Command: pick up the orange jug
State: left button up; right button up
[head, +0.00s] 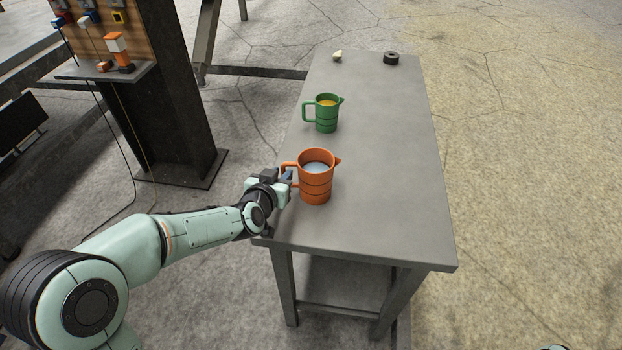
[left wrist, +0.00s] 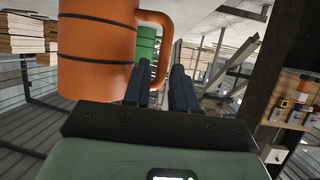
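The orange jug (head: 316,182) stands upright near the left edge of the grey table, with pale liquid inside. Its handle points left, towards my left gripper (head: 288,183). In the left wrist view the jug (left wrist: 95,50) fills the upper left, and its handle runs down between the two dark fingers of the left gripper (left wrist: 160,85). The jug looks to be resting on the tabletop.
A green jug (head: 327,115) with orange liquid stands behind on the table (head: 385,190). A black ring (head: 391,58) and a small pale object (head: 337,56) lie at the far end. The table's right side is clear. A dark post (head: 170,110) stands left.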

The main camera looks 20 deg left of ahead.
pick_arm(q)
jog(key=x, duration=0.5)
jog(key=shift+w+a+f, duration=0.1)
jog(key=shift+w+a, duration=0.05)
jog(key=shift+a, duration=0.05)
grip_shut()
jog(key=shift+r, duration=0.3)
jog(key=shift+r+p, duration=0.4)
jog(key=shift+r, duration=0.75)
notch_tip(320, 180, up, 17)
jog(key=p, duration=1.1)
send_over(282, 164)
jog(key=w, duration=0.2)
jog(key=shift+a, duration=0.2)
pick_arm(e)
jog(key=w+r, duration=0.2)
jog(key=r, duration=0.4)
jog(key=w+r, duration=0.2)
jog(key=r, duration=0.4)
jog(key=shift+w+r, duration=0.25)
